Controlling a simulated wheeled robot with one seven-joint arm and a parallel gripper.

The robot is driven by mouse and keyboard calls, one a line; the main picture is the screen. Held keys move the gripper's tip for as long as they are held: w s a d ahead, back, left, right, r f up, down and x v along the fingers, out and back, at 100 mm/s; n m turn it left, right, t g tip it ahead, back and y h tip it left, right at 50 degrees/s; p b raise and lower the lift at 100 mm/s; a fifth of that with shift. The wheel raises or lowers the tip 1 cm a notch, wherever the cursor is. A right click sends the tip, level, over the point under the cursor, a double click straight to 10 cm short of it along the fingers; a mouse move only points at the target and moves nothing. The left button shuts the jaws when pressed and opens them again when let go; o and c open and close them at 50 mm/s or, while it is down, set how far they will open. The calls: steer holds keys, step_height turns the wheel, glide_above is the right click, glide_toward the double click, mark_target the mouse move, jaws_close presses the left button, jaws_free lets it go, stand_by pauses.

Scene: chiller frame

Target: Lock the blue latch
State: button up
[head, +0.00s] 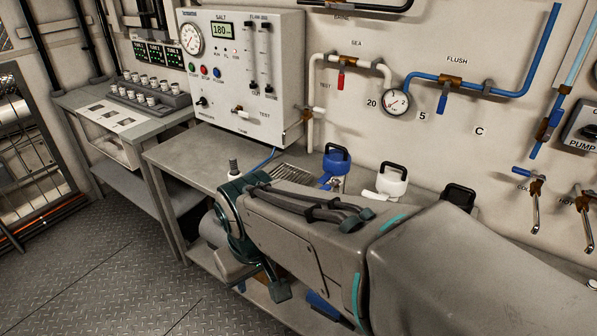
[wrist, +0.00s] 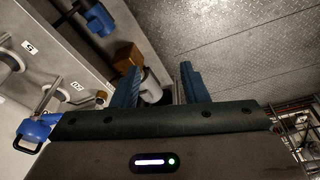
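No part is clearly recognizable as the blue latch. A blue part (head: 322,305) shows low beneath my arm in the head view, partly hidden by it. A blue part (wrist: 100,18), perhaps the same one, is at the top left of the wrist view. I cannot tell whether either is the latch. My gripper (wrist: 158,85) is open, its two blue fingers apart. A grey cylindrical part and a brown block (wrist: 127,55) show beyond and between the fingers. I see no contact with them. In the head view my arm hides the fingers.
A control panel (head: 240,75) is at the back. Pipes and valves line the wall. Open patterned floor (head: 110,270) lies left of the bench.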

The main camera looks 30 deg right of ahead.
steer(key=w+d+f+n+g+h+p, duration=0.1)
steer(key=w+d+f+n+g+h, duration=0.1)
steer(key=d+f+n+g+h, duration=0.3)
steer(key=n+t+h+p, duration=0.4)
steer(key=n+h, duration=0.9)
steer(key=n, duration=0.1)
glide_toward(326, 188)
steer(key=d+p, duration=0.1)
steer(key=d, duration=0.1)
steer(key=d+p, duration=0.1)
steer(key=d, duration=0.1)
steer(key=w+d+p, duration=0.1)
steer(key=d, duration=0.1)
steer(key=shift+d, duration=0.3)
jaws_close()
